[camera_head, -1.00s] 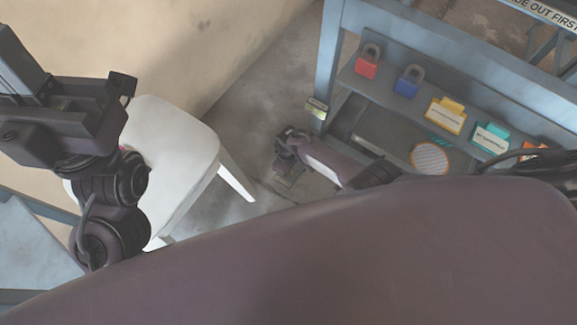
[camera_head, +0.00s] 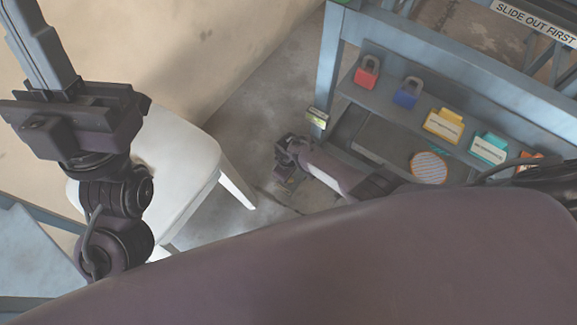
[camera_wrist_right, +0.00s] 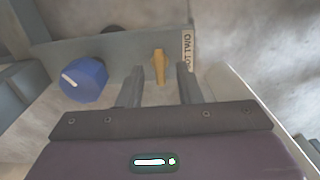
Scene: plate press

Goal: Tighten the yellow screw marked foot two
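The yellow screw (camera_wrist_right: 159,66) stands upright against a grey metal plate in the right wrist view. In the head view my right gripper (camera_head: 285,178) is low by the floor, near the blue-grey frame's leg; the screw cannot be made out there. My left gripper (camera_head: 40,42) is raised at upper left, fingers together, apparently empty.
A blue knob (camera_wrist_right: 83,80) with a white mark sits left of the screw. The frame's shelf (camera_head: 385,105) carries a red padlock (camera_head: 367,72), a blue padlock (camera_head: 407,93) and coloured tags. A white chair (camera_head: 185,170) stands below my left arm. Bare floor (camera_head: 245,125) lies between.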

